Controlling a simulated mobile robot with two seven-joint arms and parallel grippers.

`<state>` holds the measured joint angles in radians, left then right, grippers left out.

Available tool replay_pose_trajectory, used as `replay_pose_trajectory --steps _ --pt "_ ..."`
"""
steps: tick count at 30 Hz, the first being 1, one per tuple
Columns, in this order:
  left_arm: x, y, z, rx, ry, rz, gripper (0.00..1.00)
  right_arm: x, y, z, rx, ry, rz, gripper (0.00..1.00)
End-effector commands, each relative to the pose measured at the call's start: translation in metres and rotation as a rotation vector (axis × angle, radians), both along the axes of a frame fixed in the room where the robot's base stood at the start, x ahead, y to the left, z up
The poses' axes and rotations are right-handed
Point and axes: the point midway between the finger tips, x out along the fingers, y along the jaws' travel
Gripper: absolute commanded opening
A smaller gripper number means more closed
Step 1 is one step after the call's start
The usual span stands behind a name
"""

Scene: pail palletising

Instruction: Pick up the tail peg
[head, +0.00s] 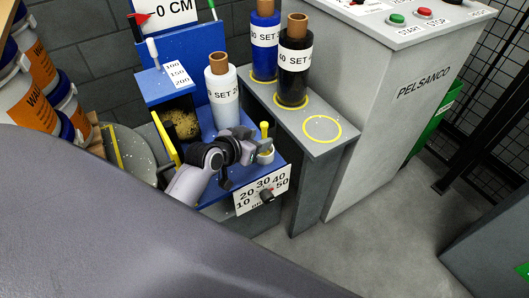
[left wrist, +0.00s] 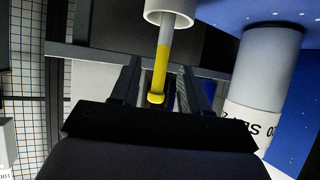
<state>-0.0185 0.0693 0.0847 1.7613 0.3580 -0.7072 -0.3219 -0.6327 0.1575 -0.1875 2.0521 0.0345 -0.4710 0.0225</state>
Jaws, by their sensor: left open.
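The tail peg (head: 264,130) is yellow and stands in a small pale holder (head: 265,156) at the right side of the blue stand. In the left wrist view the peg (left wrist: 160,68) has a yellow shaft with a knob at its near end and a grey part running into the white round holder (left wrist: 170,14). My left gripper (head: 254,148) is beside the peg. In the left wrist view its two dark fingers (left wrist: 161,76) are open, with the peg between them and gaps on both sides. My right gripper is not in view.
A white film roll (head: 222,92) stands close behind my left gripper on the blue stand (head: 209,122). Blue (head: 264,50) and black (head: 293,68) rolls stand on a grey shelf (head: 338,140). A 10-to-50 dial plate (head: 249,201) is in front. Pails (head: 28,75) are stacked at left.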

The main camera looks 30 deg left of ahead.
Motion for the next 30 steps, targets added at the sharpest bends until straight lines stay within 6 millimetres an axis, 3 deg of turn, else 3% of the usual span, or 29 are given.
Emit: replay_pose_trajectory --steps 9,15,24,26,28,29,30 --pt "0.031 -0.003 -0.023 -0.003 -0.001 0.001 0.46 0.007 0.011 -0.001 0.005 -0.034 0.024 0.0" --pt "0.048 -0.005 -0.032 -0.001 -0.001 0.001 0.46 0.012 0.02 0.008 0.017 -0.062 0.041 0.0" --pt "0.051 -0.005 -0.033 0.0 0.0 0.001 0.46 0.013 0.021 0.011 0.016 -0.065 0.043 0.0" --pt "0.051 -0.005 -0.033 0.0 0.0 0.001 0.29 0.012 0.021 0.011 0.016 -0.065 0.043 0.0" --pt "0.05 -0.005 -0.033 0.001 0.001 0.001 0.06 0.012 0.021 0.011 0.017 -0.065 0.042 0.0" --pt "0.05 -0.005 -0.033 0.001 0.001 0.001 0.0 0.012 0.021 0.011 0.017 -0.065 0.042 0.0" --pt "0.05 -0.005 -0.033 0.001 0.001 0.001 0.0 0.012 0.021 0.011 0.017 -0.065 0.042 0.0"
